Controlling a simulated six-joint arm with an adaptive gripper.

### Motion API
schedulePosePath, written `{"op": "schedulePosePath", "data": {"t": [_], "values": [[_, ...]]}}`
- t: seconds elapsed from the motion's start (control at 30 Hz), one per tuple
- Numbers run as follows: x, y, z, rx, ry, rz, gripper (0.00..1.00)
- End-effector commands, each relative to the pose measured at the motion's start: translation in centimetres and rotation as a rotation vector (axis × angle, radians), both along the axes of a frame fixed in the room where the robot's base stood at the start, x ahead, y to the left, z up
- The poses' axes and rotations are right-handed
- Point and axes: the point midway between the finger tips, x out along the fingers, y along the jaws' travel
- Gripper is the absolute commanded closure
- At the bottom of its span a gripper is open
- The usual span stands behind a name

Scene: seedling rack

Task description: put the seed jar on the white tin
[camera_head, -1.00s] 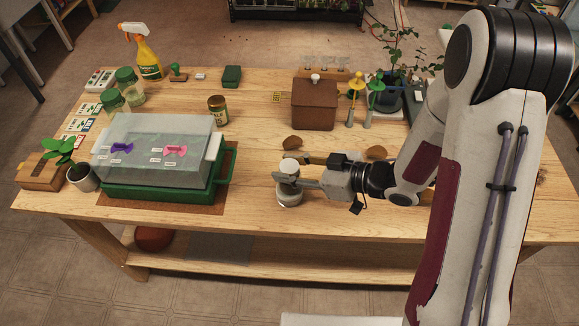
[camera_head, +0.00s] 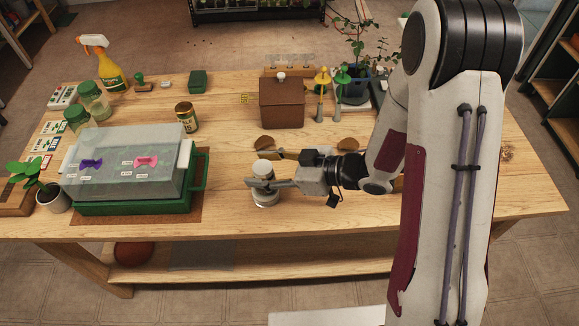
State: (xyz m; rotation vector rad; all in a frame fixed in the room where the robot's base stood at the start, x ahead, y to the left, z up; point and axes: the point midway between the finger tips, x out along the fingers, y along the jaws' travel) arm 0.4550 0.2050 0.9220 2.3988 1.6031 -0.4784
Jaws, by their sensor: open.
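A small jar with a white lid (camera_head: 263,168), which looks like the seed jar, stands upright over the low round white tin (camera_head: 265,199) at the middle front of the table. It appears to rest on the tin, though the fingers hide where they meet. My gripper (camera_head: 261,182) reaches in from the right at the jar's height. It is open, with the fingers around the jar's lower part. I cannot tell whether a finger touches it.
A green tray with a clear cover (camera_head: 135,165) stands to the left. A dark-labelled jar (camera_head: 187,118) and a brown box (camera_head: 282,103) stand farther back. Brown-ended tools (camera_head: 347,144) lie just behind my gripper. The table front right of the tin is clear.

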Motion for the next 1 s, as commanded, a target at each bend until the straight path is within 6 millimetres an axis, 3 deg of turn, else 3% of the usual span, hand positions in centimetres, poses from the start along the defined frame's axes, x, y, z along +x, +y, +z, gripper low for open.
{"op": "schedulePosePath", "data": {"t": [1.0], "values": [[-3.2,-8.0,3.6,-0.001,-0.002,-0.002,0.52]]}}
